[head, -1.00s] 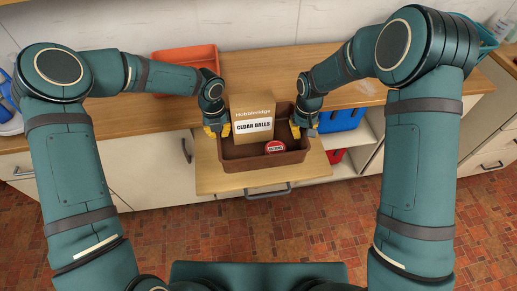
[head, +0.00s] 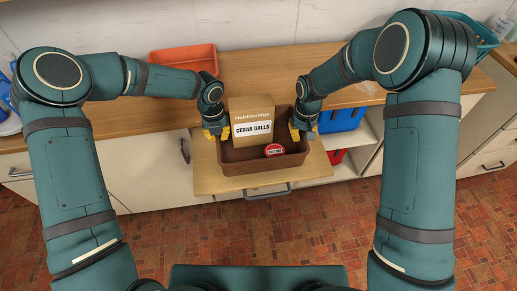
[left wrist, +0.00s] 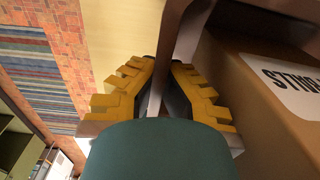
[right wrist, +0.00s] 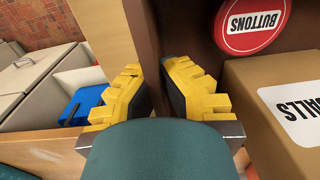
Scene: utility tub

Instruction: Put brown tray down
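The brown tray (head: 262,166) is over the light wooden pull-out board (head: 316,166) below the counter. It looks level; I cannot tell whether its base touches the board. In it stand a cardboard box labelled Cedar Balls (head: 251,109) and a round red tin labelled Buttons (head: 274,150). My left gripper (head: 217,136) has its yellow fingers on both sides of the tray's left wall, as the left wrist view (left wrist: 163,66) shows. My right gripper (head: 303,134) grips the right wall the same way, seen in the right wrist view (right wrist: 155,70).
An orange-red bin (head: 184,61) stands on the counter (head: 110,112) at back left. A teal basket (head: 484,38) is at the far right. Blue (head: 341,118) and red (head: 337,156) bins sit in the open shelf below. Bare board shows around the tray.

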